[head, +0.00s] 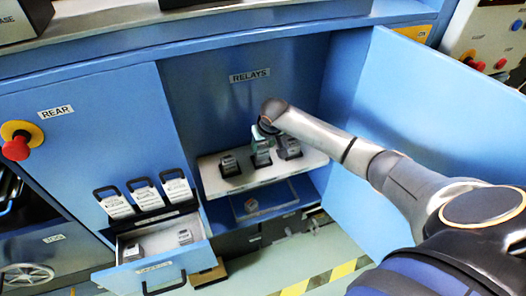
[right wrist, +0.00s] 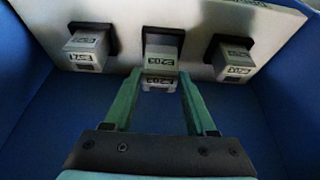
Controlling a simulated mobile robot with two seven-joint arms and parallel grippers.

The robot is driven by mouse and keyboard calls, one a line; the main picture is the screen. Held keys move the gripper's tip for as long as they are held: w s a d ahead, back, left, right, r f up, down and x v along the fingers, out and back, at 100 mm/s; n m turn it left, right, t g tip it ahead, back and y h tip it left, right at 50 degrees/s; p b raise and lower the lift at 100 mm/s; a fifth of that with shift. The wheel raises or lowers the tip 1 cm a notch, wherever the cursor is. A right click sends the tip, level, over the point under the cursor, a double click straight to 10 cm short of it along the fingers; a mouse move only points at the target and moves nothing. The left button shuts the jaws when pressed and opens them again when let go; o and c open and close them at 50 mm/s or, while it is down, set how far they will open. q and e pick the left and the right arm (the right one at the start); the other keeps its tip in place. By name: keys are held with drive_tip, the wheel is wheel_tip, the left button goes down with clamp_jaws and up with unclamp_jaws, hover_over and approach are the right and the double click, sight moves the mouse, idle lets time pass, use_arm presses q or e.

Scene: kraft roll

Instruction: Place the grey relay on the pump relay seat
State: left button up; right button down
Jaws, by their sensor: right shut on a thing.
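My right gripper (head: 264,128) reaches into the open cabinet over the middle of the shelf. In the right wrist view its green fingers (right wrist: 160,78) are shut on a grey relay (right wrist: 158,84) with a dark printed label. Directly behind it in that view is a grey labelled block (right wrist: 160,56) at the middle black seat (right wrist: 162,36); I cannot tell whether the held relay touches it. Grey relays also sit at the left seat (right wrist: 90,40) and right seat (right wrist: 233,50). No readable marking shows which seat is the pump's. My left gripper is not in view.
The white shelf (head: 210,178) lies under the RELAYS sign (head: 250,75). A clear tray (head: 275,203) is below it. An open drawer (head: 165,265) at lower left holds small grey items. The open blue door (head: 400,110) stands right, close to my arm.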

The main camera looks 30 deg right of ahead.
wheel_tip(320, 180, down, 2)
drive_tip(key=shift+f, duration=0.2)
drive_tip(key=shift+a, duration=0.1)
drive_tip(key=shift+f, duration=0.15)
drive_tip(key=shift+c, duration=1.1)
unclamp_jaws()
drive_tip(key=shift+s, duration=0.1)
